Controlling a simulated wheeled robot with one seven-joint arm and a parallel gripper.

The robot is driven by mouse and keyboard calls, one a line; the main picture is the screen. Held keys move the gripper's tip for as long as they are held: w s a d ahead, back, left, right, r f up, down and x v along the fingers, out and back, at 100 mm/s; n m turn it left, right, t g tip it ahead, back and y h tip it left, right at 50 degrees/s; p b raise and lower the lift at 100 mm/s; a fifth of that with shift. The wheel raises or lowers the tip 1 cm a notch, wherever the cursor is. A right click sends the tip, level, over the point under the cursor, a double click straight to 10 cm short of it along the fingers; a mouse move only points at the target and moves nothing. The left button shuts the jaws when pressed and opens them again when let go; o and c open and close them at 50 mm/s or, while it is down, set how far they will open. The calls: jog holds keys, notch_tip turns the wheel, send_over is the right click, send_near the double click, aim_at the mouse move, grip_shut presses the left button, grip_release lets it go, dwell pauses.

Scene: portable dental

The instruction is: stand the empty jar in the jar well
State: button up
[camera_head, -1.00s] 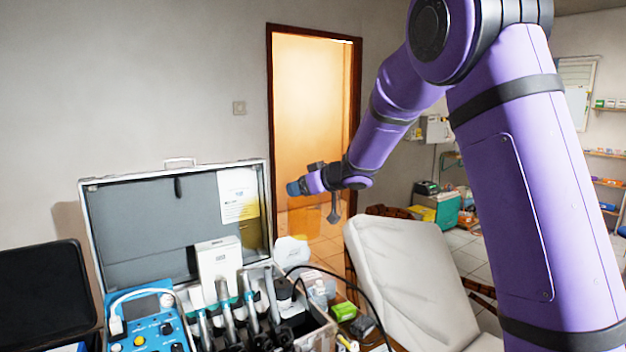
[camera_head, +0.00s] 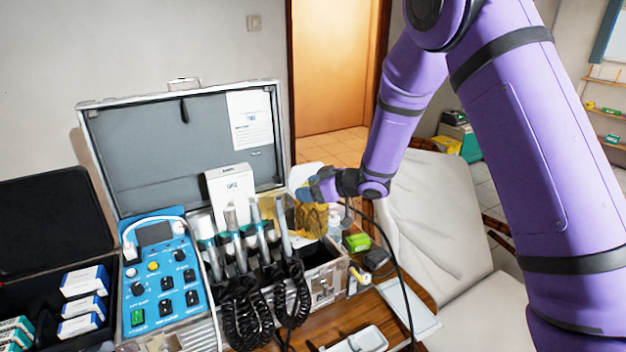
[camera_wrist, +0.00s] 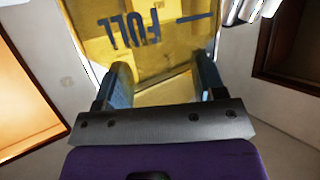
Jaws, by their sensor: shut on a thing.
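The jar (camera_head: 312,222) is see-through amber and shows at the right end of the open case (camera_head: 318,284). In the wrist view the jar (camera_wrist: 150,62) fills the top, with an upside-down FULL mark and a line. My gripper (camera_wrist: 163,78) is shut on it, one finger at each side. In the head view my gripper (camera_head: 322,187) is at the jar's upper part, coming from the right. The jar looks roughly upright and appears above or just behind the case's right part; its height is unclear. I cannot make out the jar well; handpieces and the jar cover that area.
Handpieces (camera_head: 262,232) with coiled cords stand just left of the jar. A white box (camera_head: 231,192) and blue control panel (camera_head: 158,282) are further left. A bottle (camera_head: 335,222), a green item (camera_head: 357,242) and a black cable are at the right.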

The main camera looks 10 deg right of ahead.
jog(key=shift+f, duration=1.55)
jog(key=shift+s+f, duration=0.1)
jog(key=shift+f, duration=3.6)
